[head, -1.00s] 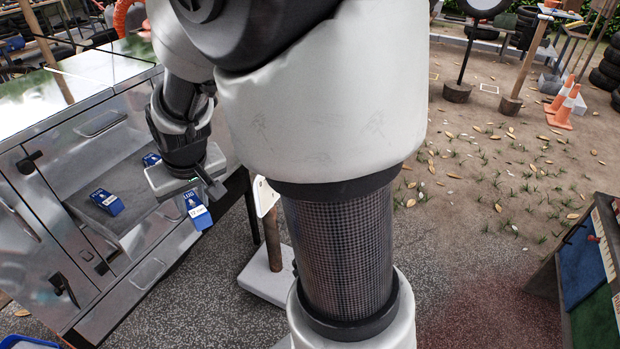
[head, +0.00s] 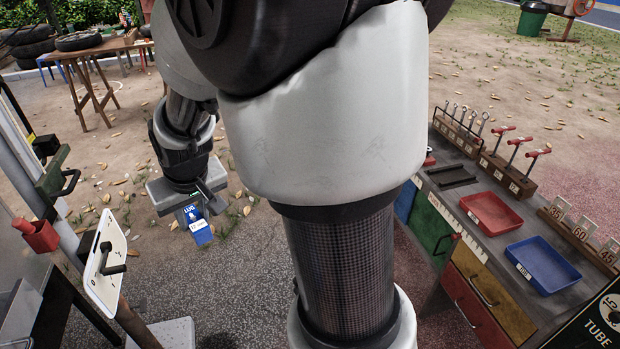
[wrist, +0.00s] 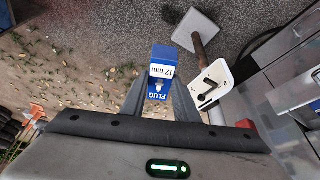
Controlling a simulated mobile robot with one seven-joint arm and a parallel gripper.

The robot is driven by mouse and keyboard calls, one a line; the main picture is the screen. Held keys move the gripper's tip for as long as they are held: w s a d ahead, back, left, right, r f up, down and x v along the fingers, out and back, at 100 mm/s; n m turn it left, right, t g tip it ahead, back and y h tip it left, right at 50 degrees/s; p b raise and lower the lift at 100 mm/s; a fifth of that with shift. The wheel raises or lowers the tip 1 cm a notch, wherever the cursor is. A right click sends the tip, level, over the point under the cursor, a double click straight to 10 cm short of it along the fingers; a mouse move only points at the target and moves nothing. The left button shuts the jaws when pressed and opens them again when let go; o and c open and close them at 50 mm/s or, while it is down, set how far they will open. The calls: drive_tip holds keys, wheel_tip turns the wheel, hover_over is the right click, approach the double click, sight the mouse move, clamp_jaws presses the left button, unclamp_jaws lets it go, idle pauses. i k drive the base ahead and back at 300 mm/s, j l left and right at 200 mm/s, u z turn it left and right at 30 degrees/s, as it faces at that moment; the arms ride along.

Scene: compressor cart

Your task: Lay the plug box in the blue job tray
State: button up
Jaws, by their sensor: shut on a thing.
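My gripper (head: 206,203) is shut on a blue plug box (head: 197,226), which hangs below the fingers in the air at the left of the head view. In the wrist view the box (wrist: 162,62) sits between the two fingers, with a white "12 mm" label and "PLUG" printed on it. The blue job tray (head: 543,266) lies on the workbench at the right of the head view. It looks empty, and my gripper is far to its left. The wrist view does not show the tray.
A red tray (head: 490,213) lies beside the blue one. Red-handled tools in a rack (head: 507,172) stand behind, and numbered cards (head: 580,232) stand at the right. A white board on a post (head: 106,265) stands left of my gripper. Paving lies between gripper and workbench.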

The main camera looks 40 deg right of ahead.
sight(529, 254)
drive_tip(key=z, duration=3.5)
drive_tip(key=j+z, duration=0.15)
drive_tip(key=z, duration=0.25)
drive_tip(key=i+j+z, duration=0.1)
drive_tip(key=z, duration=0.25)
drive_tip(key=j, duration=0.55)
drive_tip(key=i+j, duration=0.1)
drive_tip(key=j, duration=0.45)
